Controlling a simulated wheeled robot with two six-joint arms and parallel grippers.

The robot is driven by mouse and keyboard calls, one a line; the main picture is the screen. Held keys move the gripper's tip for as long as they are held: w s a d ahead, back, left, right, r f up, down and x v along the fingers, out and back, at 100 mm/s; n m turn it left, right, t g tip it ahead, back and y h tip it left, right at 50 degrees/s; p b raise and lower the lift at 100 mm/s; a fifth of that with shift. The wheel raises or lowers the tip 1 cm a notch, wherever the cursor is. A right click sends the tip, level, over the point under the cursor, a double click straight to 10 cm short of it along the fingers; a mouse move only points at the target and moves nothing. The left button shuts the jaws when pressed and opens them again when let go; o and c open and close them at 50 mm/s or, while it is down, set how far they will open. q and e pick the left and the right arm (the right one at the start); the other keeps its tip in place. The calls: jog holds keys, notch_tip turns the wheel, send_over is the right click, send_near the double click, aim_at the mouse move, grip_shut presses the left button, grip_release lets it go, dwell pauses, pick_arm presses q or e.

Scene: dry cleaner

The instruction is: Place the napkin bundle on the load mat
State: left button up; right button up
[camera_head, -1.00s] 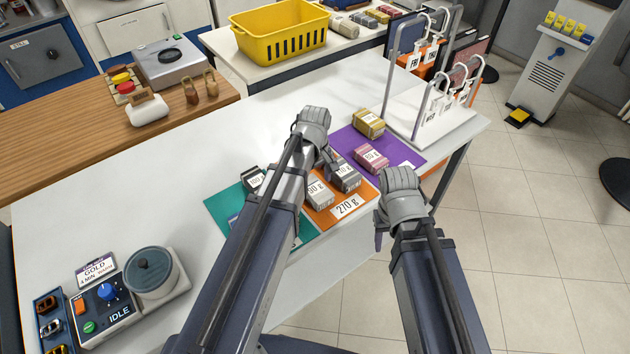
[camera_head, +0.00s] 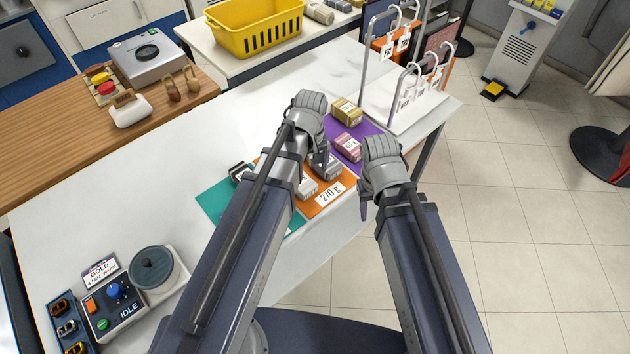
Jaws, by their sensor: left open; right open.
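Small labelled bundles lie on three coloured mats on the white table; I cannot tell which is the napkin bundle or which mat is the load mat. The orange mat (camera_head: 309,209) has a "270 g" card and grey bundles (camera_head: 307,188), partly hidden by my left arm. The purple mat (camera_head: 371,131) holds a pink bundle (camera_head: 348,147) and a yellow-brown bundle (camera_head: 346,111). The teal mat (camera_head: 213,205) has a dark bundle (camera_head: 238,172). My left gripper (camera_head: 322,158) is open above the far grey bundle. My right gripper (camera_head: 365,205) is open beside the table's front edge, apart from the bundles.
A rack with white hooks and tags (camera_head: 405,90) stands at the table's right end. A control box marked IDLE (camera_head: 117,305) and a round-topped scale (camera_head: 152,268) sit at front left. A yellow basket (camera_head: 255,27) is behind. The table's left middle is clear.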

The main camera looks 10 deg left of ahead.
pick_arm(q)
jog(key=s+d+m, duration=0.6)
jog(key=s+m, duration=0.4)
jog(key=shift+s+d+y, duration=0.25)
jog(key=shift+s+y, duration=0.05)
jog(key=shift+y, duration=0.1)
